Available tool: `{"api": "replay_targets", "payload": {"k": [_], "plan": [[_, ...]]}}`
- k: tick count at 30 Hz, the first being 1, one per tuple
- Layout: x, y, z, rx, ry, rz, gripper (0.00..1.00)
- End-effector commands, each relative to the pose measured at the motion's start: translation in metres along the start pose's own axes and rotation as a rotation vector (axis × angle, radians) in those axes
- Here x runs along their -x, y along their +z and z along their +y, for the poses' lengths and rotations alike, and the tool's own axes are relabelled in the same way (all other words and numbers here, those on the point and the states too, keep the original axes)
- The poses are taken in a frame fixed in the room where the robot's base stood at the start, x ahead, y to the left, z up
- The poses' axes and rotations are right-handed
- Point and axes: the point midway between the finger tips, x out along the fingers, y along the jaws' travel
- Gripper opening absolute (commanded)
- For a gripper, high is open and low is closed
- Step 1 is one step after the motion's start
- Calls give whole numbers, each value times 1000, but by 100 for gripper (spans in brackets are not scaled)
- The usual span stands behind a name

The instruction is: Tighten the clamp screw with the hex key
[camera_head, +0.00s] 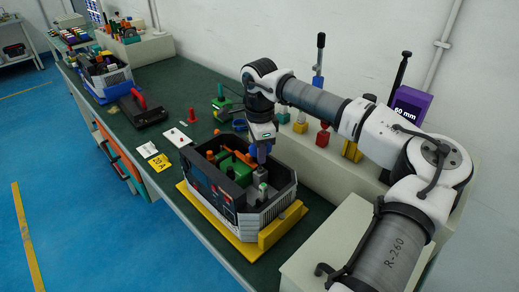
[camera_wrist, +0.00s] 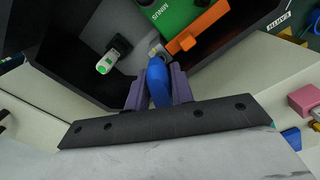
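My gripper (camera_wrist: 157,92) points down into the open dark housing (camera_head: 236,213), near its right back. Its purple fingers are shut on a blue handle (camera_wrist: 158,77), which I take as the hex key. The key's tip points at a small grey metallic part (camera_wrist: 155,51), perhaps the clamp screw; I cannot tell whether the tip is seated in it. A green block marked MINUS (camera_wrist: 183,12) and an orange part (camera_wrist: 198,28) lie just beyond. A white piece with a green end (camera_wrist: 112,52) stands to the left of the key.
The housing sits on a yellow base (camera_head: 262,243) on the green bench. A black tool with a red handle (camera_head: 140,103), cards (camera_head: 158,161) and a red piece (camera_head: 192,116) lie to the left. Coloured stands with upright tools line the wall behind. A second housing (camera_head: 104,75) stands far left.

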Motion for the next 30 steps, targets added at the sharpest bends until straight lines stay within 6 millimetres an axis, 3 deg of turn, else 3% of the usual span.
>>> {"api": "replay_targets", "payload": {"k": [1,5,26,30], "plan": [[0,0,0,0,0,0,17],[0,0,0,0,0,0,0],[-4,0,1,-2,4,0,0],[-6,0,0,-117,4,3,0]]}}
